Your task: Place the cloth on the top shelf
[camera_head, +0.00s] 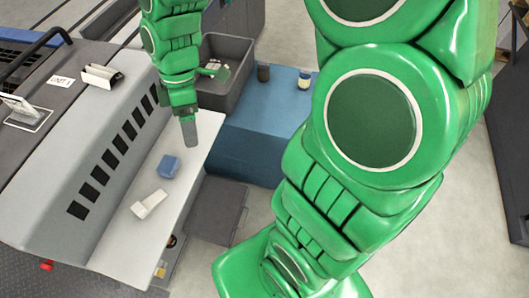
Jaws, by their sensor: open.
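A small blue block-like item (168,166), which looks like a folded cloth, lies on the pale ledge (185,185) along the front of the grey ink unit. My gripper (188,133) points down over the ledge, just above and to the right of the blue item in the picture. The gripper is open, seen nearly edge-on, with nothing visible in it. It appears apart from the blue item, though its height is hard to tell. I cannot tell which surface is the top shelf; the unit's upper grey surface (75,110) lies to the left.
A white angular piece (150,204) lies on the ledge near the blue item. My arm covers much of the right side.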

